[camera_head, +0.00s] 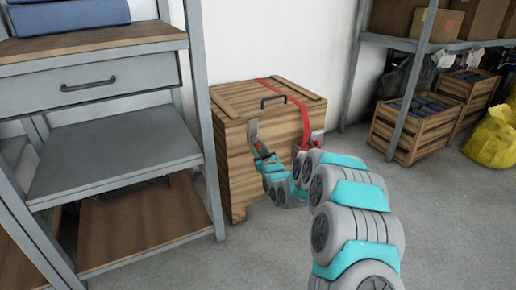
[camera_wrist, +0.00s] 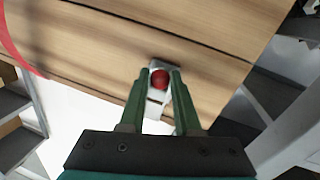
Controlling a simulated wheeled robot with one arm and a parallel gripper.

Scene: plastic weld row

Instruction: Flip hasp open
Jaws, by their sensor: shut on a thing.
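A wooden chest (camera_head: 240,165) stands against the wall with its lid (camera_head: 268,93) down. A grey metal hasp (camera_head: 253,130) is on the left part of its front, near the lid edge. In the wrist view the hasp (camera_wrist: 157,96) is a pale plate with a round red knob (camera_wrist: 160,78) and a dark slot. My gripper (camera_wrist: 161,75) has its green fingers on either side of the hasp at the knob, shut on it. In the head view my gripper (camera_head: 262,152) is small at the chest front, and the hasp's lower part is partly hidden.
A red strap (camera_head: 297,94) crosses the lid and hangs down the front. A second metal fitting (camera_head: 317,138) is on the right. Grey shelving (camera_head: 115,150) stands close on the left. Crates (camera_head: 410,125) and a yellow bag (camera_head: 493,140) are at right. The floor at front right is clear.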

